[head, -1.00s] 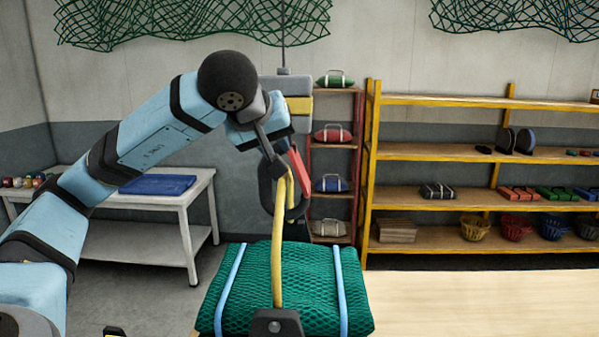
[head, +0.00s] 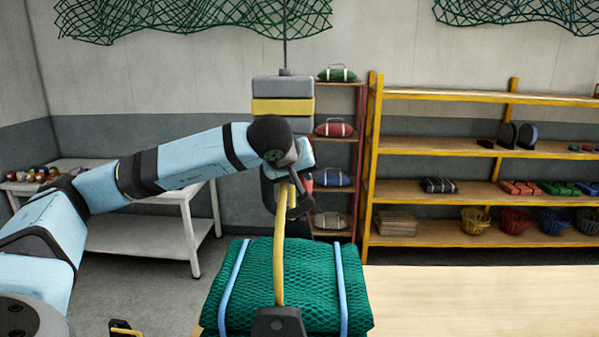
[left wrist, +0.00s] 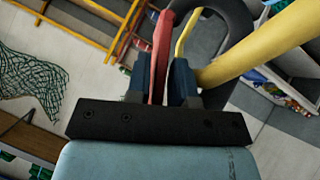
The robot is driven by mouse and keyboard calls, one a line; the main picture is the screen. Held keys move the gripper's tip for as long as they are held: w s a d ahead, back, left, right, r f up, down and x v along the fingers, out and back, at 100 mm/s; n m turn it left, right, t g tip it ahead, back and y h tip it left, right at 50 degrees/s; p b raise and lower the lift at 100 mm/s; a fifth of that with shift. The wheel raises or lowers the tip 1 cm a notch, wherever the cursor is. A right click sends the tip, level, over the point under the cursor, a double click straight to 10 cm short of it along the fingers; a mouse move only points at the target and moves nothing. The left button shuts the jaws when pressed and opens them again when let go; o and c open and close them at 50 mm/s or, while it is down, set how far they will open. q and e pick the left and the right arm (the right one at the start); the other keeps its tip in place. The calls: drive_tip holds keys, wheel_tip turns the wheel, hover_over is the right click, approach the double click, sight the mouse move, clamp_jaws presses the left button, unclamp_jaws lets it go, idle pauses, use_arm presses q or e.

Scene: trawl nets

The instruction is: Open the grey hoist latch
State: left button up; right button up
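A grey hoist block with a yellow band (head: 283,107) hangs at the centre of the head view. Below it is a dark grey hook (head: 268,190), also large in the left wrist view (left wrist: 240,25). A yellow sling (head: 279,255) runs from the hook down to a green net bundle (head: 318,280); it crosses the left wrist view too (left wrist: 265,50). A red latch lever (left wrist: 161,50) stands beside the hook. My left gripper (left wrist: 160,80) has its dark blue fingers on either side of the lever, seemingly closed on it. In the head view my wrist hides most of the lever.
A white table (head: 150,240) stands at the left behind my arm. A narrow red shelf with bags (head: 333,128) and a wide yellow shelf (head: 480,99) stand behind. A pale wooden surface (head: 480,295) is clear at the right.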

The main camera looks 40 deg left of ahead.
use_arm(q)
clamp_jaws()
